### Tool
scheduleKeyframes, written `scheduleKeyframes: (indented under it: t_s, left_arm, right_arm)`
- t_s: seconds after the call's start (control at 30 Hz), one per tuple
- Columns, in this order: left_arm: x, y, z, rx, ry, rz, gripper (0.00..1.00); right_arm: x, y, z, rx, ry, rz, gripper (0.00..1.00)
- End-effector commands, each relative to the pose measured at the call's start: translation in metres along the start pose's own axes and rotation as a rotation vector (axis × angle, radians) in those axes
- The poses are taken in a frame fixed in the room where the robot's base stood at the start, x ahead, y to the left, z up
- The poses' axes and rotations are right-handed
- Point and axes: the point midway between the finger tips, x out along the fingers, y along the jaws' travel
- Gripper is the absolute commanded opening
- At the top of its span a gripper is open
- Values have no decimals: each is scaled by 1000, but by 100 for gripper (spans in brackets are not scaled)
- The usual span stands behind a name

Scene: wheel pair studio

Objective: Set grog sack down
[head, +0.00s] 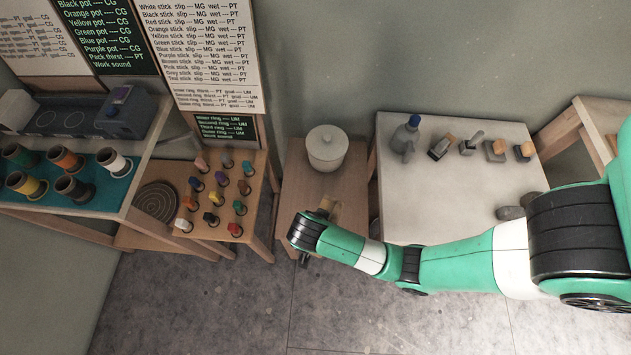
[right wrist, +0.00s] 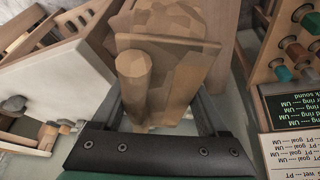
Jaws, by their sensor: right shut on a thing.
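The grog sack (right wrist: 190,80) is a tan, faceted lump with a flat flap and a rounded bar on its near side in the right wrist view. My right gripper (right wrist: 165,95) is shut on it, with one dark finger on either side. In the head view a small tan part of the sack (head: 329,203) shows past my right wrist, over the front of a narrow wooden table (head: 345,180). My wrist hides the rest. I cannot tell whether the sack touches the tabletop. My left gripper is not in view.
To the right is a pale table (head: 455,190) with a bottle (head: 406,138) and several tools. To the left is a rack of coloured sticks (head: 215,195) and a shelf with several pots.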

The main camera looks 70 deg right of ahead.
Motion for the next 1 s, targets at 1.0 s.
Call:
scheduleKeyframes:
  t_s: [1.0]
  left_arm:
    - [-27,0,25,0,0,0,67]
  right_arm:
    - [136,-54,-81,6,1,2,0]
